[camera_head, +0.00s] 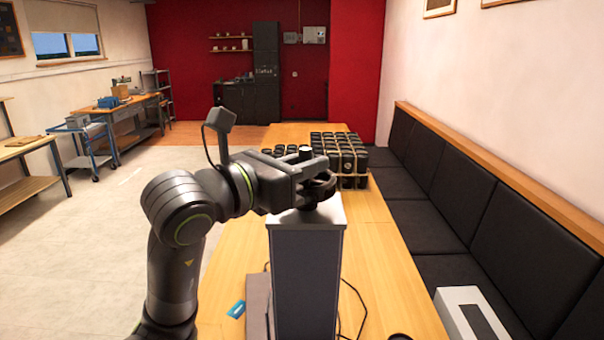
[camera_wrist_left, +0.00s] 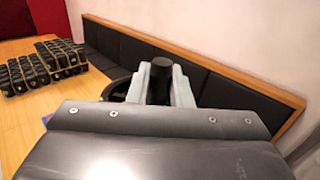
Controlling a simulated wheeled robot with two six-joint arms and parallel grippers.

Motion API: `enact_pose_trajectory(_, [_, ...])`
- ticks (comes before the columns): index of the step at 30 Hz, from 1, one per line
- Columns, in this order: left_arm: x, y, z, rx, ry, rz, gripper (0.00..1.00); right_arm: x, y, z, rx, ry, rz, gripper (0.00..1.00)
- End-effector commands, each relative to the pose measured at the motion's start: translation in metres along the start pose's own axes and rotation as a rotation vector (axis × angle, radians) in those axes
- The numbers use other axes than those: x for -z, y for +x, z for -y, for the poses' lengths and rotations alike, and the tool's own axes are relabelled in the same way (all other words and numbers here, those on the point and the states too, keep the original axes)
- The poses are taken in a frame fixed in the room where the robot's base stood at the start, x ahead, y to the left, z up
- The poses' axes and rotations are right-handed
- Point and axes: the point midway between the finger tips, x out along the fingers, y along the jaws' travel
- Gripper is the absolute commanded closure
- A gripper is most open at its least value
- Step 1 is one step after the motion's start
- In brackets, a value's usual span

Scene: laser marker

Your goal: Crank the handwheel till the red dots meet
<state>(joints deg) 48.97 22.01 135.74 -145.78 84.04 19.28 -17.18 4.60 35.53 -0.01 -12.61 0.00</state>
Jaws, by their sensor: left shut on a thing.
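The laser marker's grey column (camera_head: 308,275) with a white top stands on the wooden table in the head view. The black handwheel (camera_head: 322,190) lies on top of it, largely covered by my left gripper (camera_head: 306,172). In the left wrist view, my left gripper (camera_wrist_left: 162,88) has its two grey fingers shut on the handwheel's upright black crank handle (camera_wrist_left: 161,67). Part of the dark wheel rim shows behind the fingers. The red dots are not visible in either view. My right gripper does not show.
Black cylinders (camera_head: 340,160) stand in a strapped block on the table (camera_head: 385,245) behind the marker. A blue card (camera_head: 236,309) and dark cables lie near its base. A black padded bench (camera_head: 470,220) runs along the right, with a white box (camera_head: 470,312) there.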

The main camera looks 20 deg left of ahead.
Motion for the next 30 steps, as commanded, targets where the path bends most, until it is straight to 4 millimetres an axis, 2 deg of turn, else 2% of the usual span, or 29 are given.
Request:
enact_pose_trajectory(12, [0.0001, 0.0001, 0.0008, -0.025, -0.004, -0.002, 1.00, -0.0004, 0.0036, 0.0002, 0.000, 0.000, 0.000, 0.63])
enact_pose_trajectory(13, [0.0000, 0.0001, 0.0008, -0.025, -0.004, -0.002, 0.80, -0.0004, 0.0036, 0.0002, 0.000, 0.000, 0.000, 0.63])
enact_pose_trajectory(17, [0.0000, 0.0001, 0.0007, -0.025, -0.004, -0.001, 0.63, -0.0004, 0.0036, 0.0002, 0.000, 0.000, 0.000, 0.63])
enact_pose_trajectory(30, [-0.0002, -0.0008, 0.0006, -0.025, -0.002, 0.000, 0.62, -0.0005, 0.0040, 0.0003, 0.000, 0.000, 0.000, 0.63])
